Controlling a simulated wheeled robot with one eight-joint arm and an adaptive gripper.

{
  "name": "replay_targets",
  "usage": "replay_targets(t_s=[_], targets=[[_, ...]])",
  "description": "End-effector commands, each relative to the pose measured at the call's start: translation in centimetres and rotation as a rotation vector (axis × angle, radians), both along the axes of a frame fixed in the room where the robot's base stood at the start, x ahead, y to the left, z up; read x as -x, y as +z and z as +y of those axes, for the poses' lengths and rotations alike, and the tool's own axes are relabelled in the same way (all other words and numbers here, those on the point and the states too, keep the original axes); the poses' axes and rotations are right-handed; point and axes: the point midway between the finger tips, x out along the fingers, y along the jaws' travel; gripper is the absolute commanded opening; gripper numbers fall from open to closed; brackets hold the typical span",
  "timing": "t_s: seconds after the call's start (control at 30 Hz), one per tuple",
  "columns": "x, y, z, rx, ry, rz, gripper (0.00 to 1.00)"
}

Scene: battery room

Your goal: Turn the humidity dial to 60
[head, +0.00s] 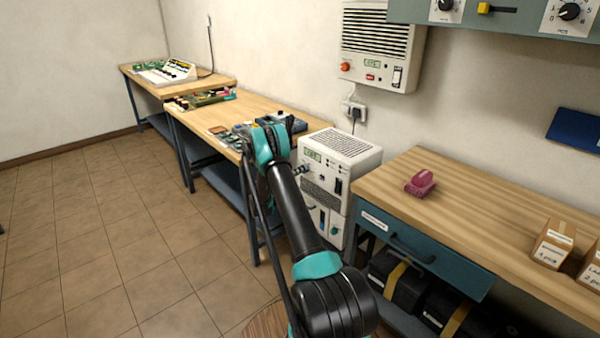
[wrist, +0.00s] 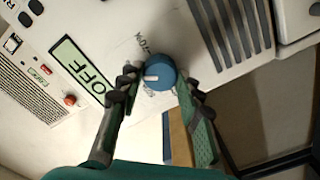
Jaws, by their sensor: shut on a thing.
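The blue humidity dial (wrist: 159,71) has a white pointer mark and sits on the front of a white cabinet unit. In the wrist view the two fingers of my gripper (wrist: 158,86) close on it from both sides.
A wooden bench (head: 480,210) with a pink object (head: 421,183) stands to the right of the unit. Another bench (head: 262,105) with electronics stands to the left. A wall unit (head: 378,45) with a red-orange knob hangs above. The tiled floor at left is clear.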

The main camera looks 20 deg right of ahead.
Motion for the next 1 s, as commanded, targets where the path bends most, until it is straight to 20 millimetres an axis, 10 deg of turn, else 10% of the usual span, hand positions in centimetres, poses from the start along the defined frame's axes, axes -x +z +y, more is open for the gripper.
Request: replay_targets(t_s=[0.47, 0.5, 0.67, 1.0], targets=[[-0.01, -0.05, 0.11, 0.005, 0.001, 0.015, 0.06], [-0.01, -0.05, 0.11, 0.004, 0.001, 0.016, 0.36], [-0.01, -0.04, 0.08, 0.004, 0.001, 0.014, 0.56], [0.06, -0.02, 0.29, 0.005, 0.001, 0.014, 0.56]])
